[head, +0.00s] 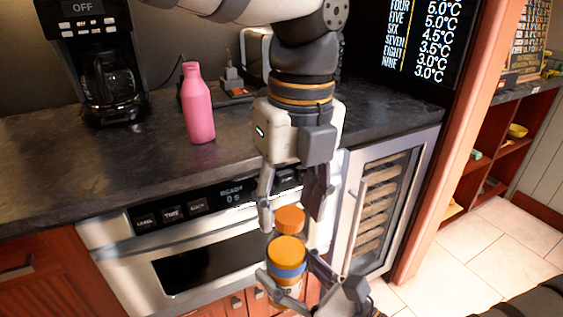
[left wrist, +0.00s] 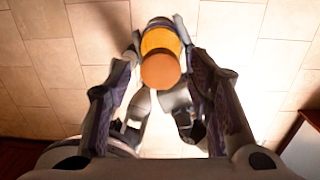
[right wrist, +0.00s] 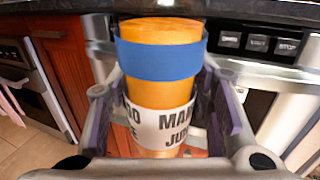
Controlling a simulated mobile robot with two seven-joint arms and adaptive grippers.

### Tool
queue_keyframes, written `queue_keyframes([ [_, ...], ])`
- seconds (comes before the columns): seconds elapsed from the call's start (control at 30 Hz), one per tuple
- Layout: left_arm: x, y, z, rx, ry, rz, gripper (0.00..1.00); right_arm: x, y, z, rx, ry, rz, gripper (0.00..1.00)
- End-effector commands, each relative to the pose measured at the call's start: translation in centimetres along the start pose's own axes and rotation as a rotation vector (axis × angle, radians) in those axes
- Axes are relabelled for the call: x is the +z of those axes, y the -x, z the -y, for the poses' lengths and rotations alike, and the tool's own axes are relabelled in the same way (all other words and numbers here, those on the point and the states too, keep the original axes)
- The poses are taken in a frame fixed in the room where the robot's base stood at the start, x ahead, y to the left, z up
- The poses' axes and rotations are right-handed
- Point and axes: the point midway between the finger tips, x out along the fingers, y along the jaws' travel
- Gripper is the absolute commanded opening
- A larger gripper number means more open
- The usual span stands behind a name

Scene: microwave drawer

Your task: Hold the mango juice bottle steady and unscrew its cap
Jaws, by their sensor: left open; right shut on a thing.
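The mango juice bottle (head: 287,272) is upright, with an orange-yellow body, a blue band and a white label; its lettering shows in the right wrist view (right wrist: 165,125). My right gripper (head: 290,277) is shut around its body from the side. The orange cap (head: 290,219) sits above the bottle's shoulder, seemingly on the neck. My left gripper (head: 291,222) points down from above, open, with its fingers on either side of the cap. In the left wrist view the round cap top (left wrist: 160,70) lies between the fingers with gaps on both sides. The bottle's base is hidden.
On the dark counter (head: 150,165) stand a pink bottle (head: 198,108) and a coffee maker (head: 95,60). Tiled floor (left wrist: 50,60) lies below.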

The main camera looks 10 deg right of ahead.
Motion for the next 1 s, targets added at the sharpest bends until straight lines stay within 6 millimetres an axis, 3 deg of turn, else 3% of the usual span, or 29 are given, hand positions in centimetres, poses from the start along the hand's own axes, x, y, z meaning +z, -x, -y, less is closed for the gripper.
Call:
queue_keyframes([
  [0.27, -0.02, -0.46, -0.01, 0.000, 0.001, 0.001, 0.47, 0.15, -0.02, 0.00, 0.000, 0.001, 0.003, 0.00],
  [0.3, -0.03, -0.46, -0.01, 0.000, 0.001, 0.001, 0.45, 0.15, -0.02, 0.00, 0.000, 0.001, 0.003, 0.00],
  [0.5, -0.03, -0.44, 0.00, 0.000, 0.001, 0.001, 0.00, 0.15, -0.02, 0.00, 0.000, 0.001, 0.003, 0.00],
  [0.7, -0.05, -0.42, 0.00, 0.000, 0.039, 0.001, 0.00, 0.15, -0.03, 0.01, 0.000, 0.001, 0.003, 0.00],
  [0.77, -0.05, -0.40, -0.01, 0.001, 0.149, 0.003, 0.00, 0.15, -0.03, 0.01, 0.000, 0.001, 0.003, 0.00],
  [1.0, -0.03, -0.35, 0.01, -0.002, 1.019, 0.001, 0.00, 0.15, -0.03, 0.00, 0.000, 0.001, 0.003, 0.00],
])
